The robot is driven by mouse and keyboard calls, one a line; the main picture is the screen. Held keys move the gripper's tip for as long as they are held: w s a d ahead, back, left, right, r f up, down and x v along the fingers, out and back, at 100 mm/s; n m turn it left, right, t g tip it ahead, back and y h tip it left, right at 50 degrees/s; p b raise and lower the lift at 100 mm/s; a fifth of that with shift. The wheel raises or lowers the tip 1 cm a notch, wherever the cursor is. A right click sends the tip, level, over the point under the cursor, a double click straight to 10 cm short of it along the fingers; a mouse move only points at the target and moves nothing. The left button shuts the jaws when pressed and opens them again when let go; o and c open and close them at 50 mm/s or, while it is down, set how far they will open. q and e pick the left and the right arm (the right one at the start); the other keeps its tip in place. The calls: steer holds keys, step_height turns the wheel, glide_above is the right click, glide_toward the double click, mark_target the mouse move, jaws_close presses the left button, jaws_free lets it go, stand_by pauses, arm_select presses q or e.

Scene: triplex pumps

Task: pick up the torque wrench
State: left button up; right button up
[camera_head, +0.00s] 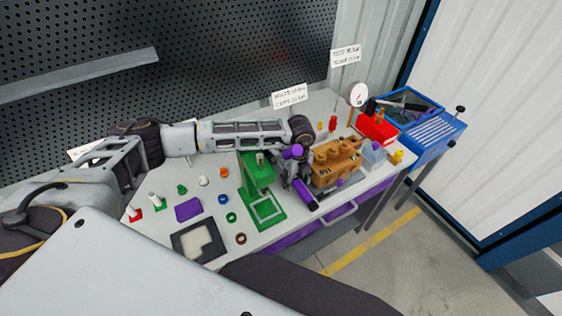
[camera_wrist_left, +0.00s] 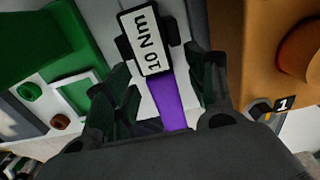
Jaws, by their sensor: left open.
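The torque wrench (camera_head: 304,192) lies between the green press and the orange pump block, its purple and black handle pointing to the front of the bench. In the left wrist view its purple shaft (camera_wrist_left: 168,102) and a white label reading "10 Nm" (camera_wrist_left: 147,38) show between the fingers. My left gripper (camera_head: 290,174) is open over the wrench, with one finger on each side of the shaft in the left wrist view (camera_wrist_left: 165,88). I cannot tell whether the fingers touch it. The gripper hides part of the wrench in the head view. My right gripper is not in view.
The green press (camera_head: 264,205) stands close left of the gripper, and the orange pump block (camera_head: 335,163) close right. A red bin (camera_head: 377,130), a dial gauge (camera_head: 357,95) and a blue toolbox (camera_head: 433,131) stand farther right. Small parts and a purple pad (camera_head: 188,209) lie left.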

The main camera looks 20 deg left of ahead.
arm_select(q)
steer(key=shift+f, duration=0.75)
jaws_close()
